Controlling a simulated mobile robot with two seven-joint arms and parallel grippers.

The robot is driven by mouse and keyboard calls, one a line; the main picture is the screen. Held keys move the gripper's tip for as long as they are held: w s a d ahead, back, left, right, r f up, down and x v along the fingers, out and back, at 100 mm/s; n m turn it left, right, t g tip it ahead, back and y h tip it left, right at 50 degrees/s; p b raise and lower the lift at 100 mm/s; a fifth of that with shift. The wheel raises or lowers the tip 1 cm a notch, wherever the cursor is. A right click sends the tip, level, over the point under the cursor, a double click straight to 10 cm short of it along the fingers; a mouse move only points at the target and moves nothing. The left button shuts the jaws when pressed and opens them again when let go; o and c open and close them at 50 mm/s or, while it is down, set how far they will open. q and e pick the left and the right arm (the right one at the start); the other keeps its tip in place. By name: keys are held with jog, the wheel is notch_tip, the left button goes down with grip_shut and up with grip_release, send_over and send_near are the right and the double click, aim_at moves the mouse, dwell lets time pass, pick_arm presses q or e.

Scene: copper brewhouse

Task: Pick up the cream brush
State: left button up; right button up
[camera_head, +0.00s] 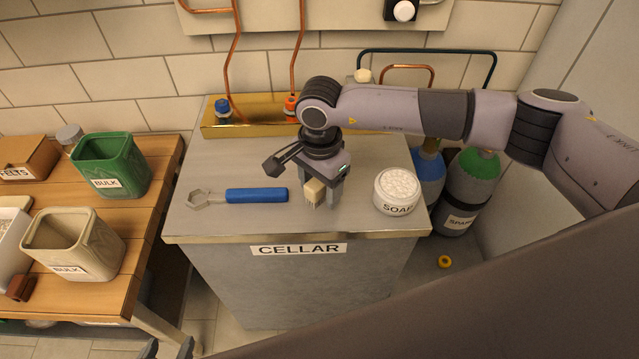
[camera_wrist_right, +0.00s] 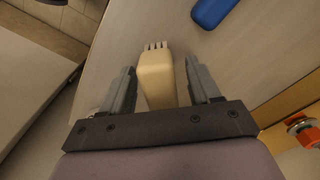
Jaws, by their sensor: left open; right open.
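The cream brush (camera_head: 314,189) is at the front middle of the grey cellar cabinet top, partly hidden by my right gripper (camera_head: 322,194) in the head view. In the right wrist view the brush's cream block (camera_wrist_right: 157,80) lies between the two fingers of my right gripper (camera_wrist_right: 159,72), with its pale bristles pointing away. The fingers are open, and a gap shows on each side of the brush. My left gripper (camera_head: 168,349) shows only as two fingertips, spread apart, at the bottom edge of the head view.
A blue-handled tool (camera_head: 256,195) lies left of the brush; a white soap tub (camera_head: 397,190) stands to its right. A brass ledge with copper pipes (camera_head: 255,127) runs behind. A wooden table (camera_head: 150,190) with green and beige bulk bins is at left. Gas cylinders (camera_head: 468,190) stand right.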

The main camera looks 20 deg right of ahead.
jog(key=shift+f, duration=0.25)
grip_shut()
jog(key=shift+r, duration=0.1)
notch_tip(320, 180, up, 20)
jog(key=b, duration=0.1)
jog(key=shift+b, duration=0.3)
